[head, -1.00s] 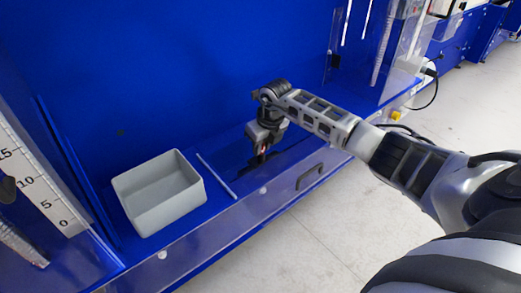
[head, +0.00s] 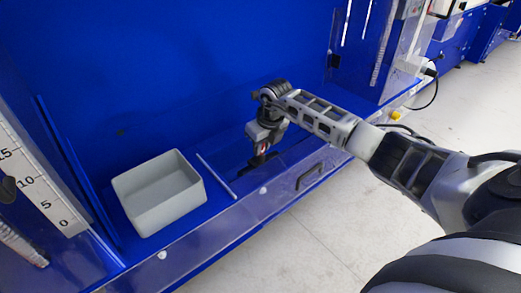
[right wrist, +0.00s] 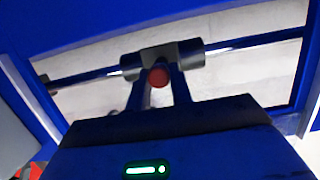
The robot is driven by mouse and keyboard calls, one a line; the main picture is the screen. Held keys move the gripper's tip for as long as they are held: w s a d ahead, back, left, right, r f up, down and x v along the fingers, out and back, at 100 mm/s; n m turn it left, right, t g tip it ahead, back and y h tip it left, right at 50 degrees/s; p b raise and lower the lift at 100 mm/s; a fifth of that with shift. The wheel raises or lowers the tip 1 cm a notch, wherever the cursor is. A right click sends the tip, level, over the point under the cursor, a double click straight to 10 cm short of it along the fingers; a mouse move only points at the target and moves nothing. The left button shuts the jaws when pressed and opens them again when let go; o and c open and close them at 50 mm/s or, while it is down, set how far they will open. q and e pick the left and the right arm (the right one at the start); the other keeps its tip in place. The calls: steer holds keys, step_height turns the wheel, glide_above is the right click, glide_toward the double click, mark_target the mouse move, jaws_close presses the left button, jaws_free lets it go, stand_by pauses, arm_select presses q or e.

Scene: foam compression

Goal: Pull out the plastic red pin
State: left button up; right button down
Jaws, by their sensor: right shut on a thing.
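The red pin (right wrist: 159,76) shows in the right wrist view as a round red end between the two fingers of my right gripper (right wrist: 158,84). My right gripper is shut on it. Just beyond the pin is a grey cylindrical fitting on a horizontal bar; I cannot tell whether the pin still sits in it. In the head view my right gripper (head: 259,159) points down over the front part of the blue bench, right of the grey bin. My left gripper is not in view.
An empty grey bin (head: 160,190) stands on the blue bench at the left, with a thin light rail (head: 216,175) to its right. A ruler scale (head: 40,190) is at the far left. A dark handle (head: 310,177) is on the front edge. Clear panels flank the bench.

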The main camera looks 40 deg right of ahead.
steer(key=shift+w+p+v, duration=0.2)
steer(key=shift+p+v, duration=0.5)
steer(key=shift+v, duration=0.15)
steer(key=shift+w+p+v, duration=0.2)
steer(key=shift+p+v, duration=0.45)
steer(key=shift+v, duration=0.25)
stand_by(0.7)
steer(key=shift+w+p+v, duration=0.2)
steer(key=shift+p+v, duration=0.4)
steer(key=shift+v, duration=0.25)
steer(key=shift+w+p+v, duration=0.2)
steer(key=shift+p+v, duration=0.45)
steer(key=shift+v, duration=0.2)
steer(key=shift+w+p+v, duration=0.2)
steer(key=shift+p+v, duration=0.4)
steer(key=shift+v, duration=0.2)
steer(key=shift+r, duration=0.2)
steer(key=shift+a, duration=0.15)
